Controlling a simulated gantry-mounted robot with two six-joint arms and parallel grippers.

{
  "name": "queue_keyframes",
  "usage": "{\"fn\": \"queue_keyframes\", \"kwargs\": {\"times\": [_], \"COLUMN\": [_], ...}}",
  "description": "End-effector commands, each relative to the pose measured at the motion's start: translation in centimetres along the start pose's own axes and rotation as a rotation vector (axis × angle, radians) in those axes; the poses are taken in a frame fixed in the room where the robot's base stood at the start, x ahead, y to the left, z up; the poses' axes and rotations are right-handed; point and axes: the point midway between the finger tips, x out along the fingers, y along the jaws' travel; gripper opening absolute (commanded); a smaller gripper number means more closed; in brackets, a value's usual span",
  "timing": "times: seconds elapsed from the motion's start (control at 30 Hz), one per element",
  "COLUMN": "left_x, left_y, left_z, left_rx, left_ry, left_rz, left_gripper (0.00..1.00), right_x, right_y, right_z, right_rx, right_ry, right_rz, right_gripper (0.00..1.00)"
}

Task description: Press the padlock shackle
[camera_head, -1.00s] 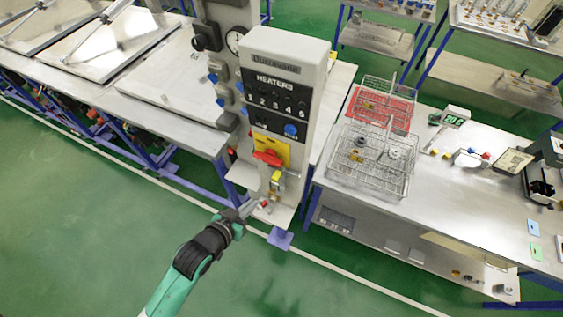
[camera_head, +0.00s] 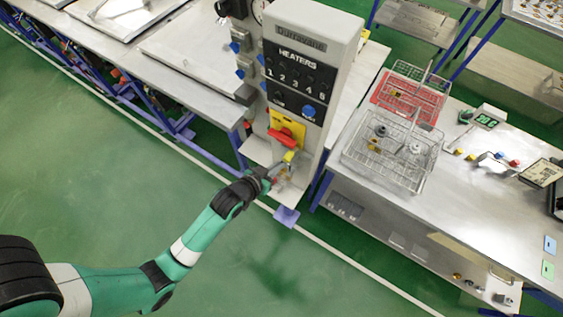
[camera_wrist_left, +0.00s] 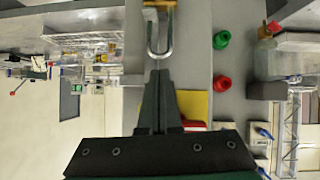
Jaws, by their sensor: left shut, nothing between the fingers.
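The padlock (camera_head: 289,156) shows as a small yellow piece below the red switch handle (camera_head: 283,137) on the grey heater panel. In the left wrist view the metal U-shaped shackle (camera_wrist_left: 160,47) shows clearly, with the brass-coloured padlock body cut off at the top edge. My left gripper (camera_head: 271,172) is shut and empty, close to the padlock in the head view. In the left wrist view its fingertips (camera_wrist_left: 160,74) are together, just at the curved end of the shackle; I cannot tell whether they touch. My right gripper is not in view.
The grey heater cabinet (camera_head: 318,30) stands upright between two benches. A red button (camera_wrist_left: 222,84) and a green button (camera_wrist_left: 221,40) lie beside the shackle in the left wrist view. A wire basket (camera_head: 385,160) stands on the right bench. The green floor in front is clear.

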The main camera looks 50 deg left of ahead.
Motion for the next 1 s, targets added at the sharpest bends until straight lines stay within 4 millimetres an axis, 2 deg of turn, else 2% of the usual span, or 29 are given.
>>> {"fn": "queue_keyframes", "kwargs": {"times": [0.1,0.23,0.57,0.8,1.0], "left_x": [1.9,2.9,3.1,4.5,4.3], "left_y": [0.0,0.0,0.0,-0.2,-0.2], "left_z": [0.0,0.0,0.0,2.1,2.0], "left_rx": [0.000,0.000,0.000,0.001,0.001], "left_ry": [0.000,0.000,0.001,-0.001,-0.003], "left_rz": [0.000,0.000,0.000,0.000,0.000], "left_gripper": [0.00,0.00,0.00,0.00,0.00], "right_x": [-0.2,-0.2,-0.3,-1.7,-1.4], "right_y": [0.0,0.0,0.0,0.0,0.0], "right_z": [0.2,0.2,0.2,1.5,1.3], "right_rx": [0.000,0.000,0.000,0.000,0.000], "right_ry": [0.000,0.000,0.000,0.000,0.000], "right_rz": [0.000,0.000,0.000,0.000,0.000], "right_gripper": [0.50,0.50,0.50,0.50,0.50]}}
